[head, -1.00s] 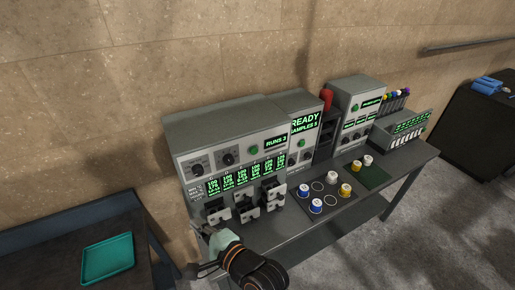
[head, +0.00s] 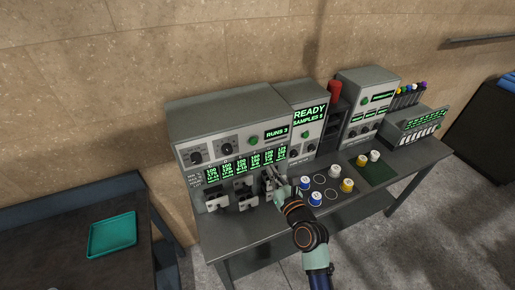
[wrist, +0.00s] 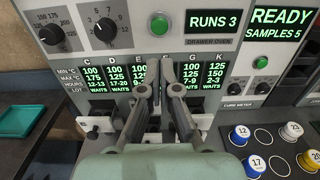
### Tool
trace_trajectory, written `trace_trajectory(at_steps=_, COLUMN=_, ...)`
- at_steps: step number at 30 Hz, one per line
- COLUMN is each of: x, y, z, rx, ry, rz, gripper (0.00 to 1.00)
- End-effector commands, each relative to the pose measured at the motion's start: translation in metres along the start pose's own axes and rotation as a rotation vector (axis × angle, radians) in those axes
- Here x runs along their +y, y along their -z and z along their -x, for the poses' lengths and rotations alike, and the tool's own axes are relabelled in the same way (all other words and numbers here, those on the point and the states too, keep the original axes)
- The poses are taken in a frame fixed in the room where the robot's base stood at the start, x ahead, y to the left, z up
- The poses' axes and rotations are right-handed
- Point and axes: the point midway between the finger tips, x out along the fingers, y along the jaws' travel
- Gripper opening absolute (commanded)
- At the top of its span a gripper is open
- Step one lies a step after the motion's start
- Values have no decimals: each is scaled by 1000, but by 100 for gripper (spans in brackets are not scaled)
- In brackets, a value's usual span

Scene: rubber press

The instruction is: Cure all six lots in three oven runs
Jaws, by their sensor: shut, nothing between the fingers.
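The drawer oven (head: 225,115) reads RUNS 3. In the wrist view its lot panel (wrist: 97,77) shows columns C, D, E, G and K with limits; one is behind my fingers. C, D and E read WAITS. Above are a temperature knob (wrist: 50,34), an hours knob (wrist: 105,30) and a green button (wrist: 159,27). Drawers with white fronts (head: 217,203) sit below the panel; I cannot tell how far each is out. My gripper (head: 276,178) is shut and empty before the right-hand drawers; its fingers (wrist: 166,78) cover the middle columns.
The cure meter (head: 308,118) reads READY, SAMPLES 5. Several lidded jars, such as a blue one (head: 315,198), stand on a marked mat right of the drawers. Farther right are another machine (head: 367,85) and a rack. A teal tray (head: 112,232) lies on the left table.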

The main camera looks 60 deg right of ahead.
Motion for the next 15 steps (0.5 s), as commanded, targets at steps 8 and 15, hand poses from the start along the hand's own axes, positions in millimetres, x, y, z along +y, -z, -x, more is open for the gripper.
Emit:
trace_trajectory(at_steps=8, x=1, y=0, z=-61, rx=-1, ry=-2, rz=1, gripper=0)
trace_trajectory(at_steps=15, x=1, y=1, z=-106, rx=-1, ry=-2, rz=1, gripper=0)
